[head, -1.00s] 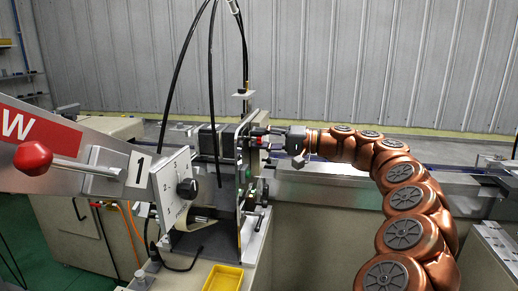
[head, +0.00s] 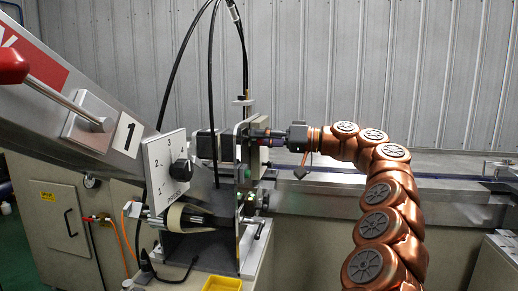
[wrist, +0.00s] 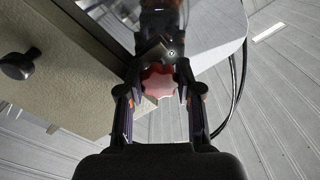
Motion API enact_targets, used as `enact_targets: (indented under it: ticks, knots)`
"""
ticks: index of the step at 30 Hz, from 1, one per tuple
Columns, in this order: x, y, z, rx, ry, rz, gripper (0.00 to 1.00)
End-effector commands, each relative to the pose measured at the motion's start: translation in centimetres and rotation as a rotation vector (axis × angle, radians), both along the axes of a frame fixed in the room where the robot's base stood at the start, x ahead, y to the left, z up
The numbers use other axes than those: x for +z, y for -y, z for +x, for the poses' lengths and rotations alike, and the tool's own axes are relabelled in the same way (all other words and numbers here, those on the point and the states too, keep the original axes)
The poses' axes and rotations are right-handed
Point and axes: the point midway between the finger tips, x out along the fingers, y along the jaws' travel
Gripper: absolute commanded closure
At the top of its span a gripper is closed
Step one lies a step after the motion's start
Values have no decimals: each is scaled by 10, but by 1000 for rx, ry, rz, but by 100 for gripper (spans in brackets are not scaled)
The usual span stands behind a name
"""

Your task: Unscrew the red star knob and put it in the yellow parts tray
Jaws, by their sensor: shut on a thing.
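The red star knob (wrist: 158,84) shows in the wrist view between my two fingertips, with its lobed face toward the camera. My gripper (wrist: 156,88) is shut on it, one finger on each side. In the head view my gripper (head: 268,138) reaches left to the upright plate of the machine; the knob is too small and covered there to make out clearly. I cannot tell whether the knob is still on its thread. The yellow parts tray (head: 222,284) is at the bottom edge of the head view, partly cut off, below and left of my gripper.
The machine's upright plate (head: 246,205) stands beside my gripper. Black cables (head: 212,90) arch above it. A dial panel (head: 168,177) and a slanted chute (head: 75,110) with a red-handled lever (head: 12,65) are left. A dark knob (wrist: 18,65) shows in the wrist view.

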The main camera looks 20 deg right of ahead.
Motion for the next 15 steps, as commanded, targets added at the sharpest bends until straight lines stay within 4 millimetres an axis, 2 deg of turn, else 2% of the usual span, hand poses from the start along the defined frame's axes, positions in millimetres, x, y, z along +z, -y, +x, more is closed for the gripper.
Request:
enact_targets:
  ticks: [15]
  knots:
    - [-1, -2, 2, 0, 453, -304, 99]
